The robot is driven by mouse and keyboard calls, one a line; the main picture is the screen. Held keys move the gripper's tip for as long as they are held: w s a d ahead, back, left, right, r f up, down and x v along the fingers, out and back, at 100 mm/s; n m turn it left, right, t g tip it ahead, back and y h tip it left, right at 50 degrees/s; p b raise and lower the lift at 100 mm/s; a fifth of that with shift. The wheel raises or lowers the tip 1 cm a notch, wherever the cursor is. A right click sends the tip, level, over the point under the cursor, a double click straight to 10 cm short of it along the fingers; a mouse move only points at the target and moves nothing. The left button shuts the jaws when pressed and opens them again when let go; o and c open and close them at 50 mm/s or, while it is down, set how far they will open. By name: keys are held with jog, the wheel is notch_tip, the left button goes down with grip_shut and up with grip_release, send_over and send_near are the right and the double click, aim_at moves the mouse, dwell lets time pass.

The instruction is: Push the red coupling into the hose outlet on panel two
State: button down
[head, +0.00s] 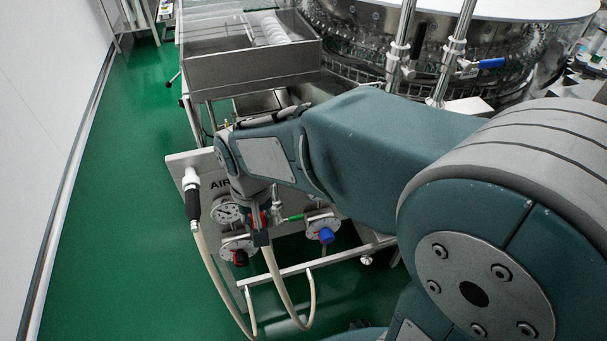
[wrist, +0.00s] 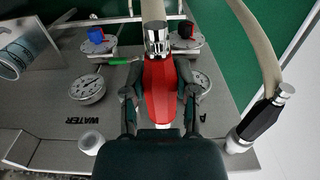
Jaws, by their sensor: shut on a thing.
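In the wrist view my gripper (wrist: 160,95) is shut on the red coupling (wrist: 161,88), one finger on each side. A metal collar joins the coupling to a beige hose (wrist: 153,12). The coupling is held over the grey panel (wrist: 55,118) marked WATER and AIR. A white outlet (wrist: 91,142) beside the WATER label has nothing in it and stands apart from the coupling. In the head view my gripper (head: 262,222) is near the panel front, with only a little red showing. My arm hides the WATER side there.
A black coupling (wrist: 263,117) with its own hose sits at the white outlet (wrist: 236,143) on the AIR side. A metal cylinder (wrist: 22,48) is at the left. Green floor (head: 120,220) lies open left of the panel.

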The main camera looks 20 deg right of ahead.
jog(key=shift+w, duration=2.25)
jog(key=shift+w, duration=0.7)
dwell(0.5)
jog(key=shift+c, duration=1.6)
grip_release()
jog(key=shift+r, duration=0.1)
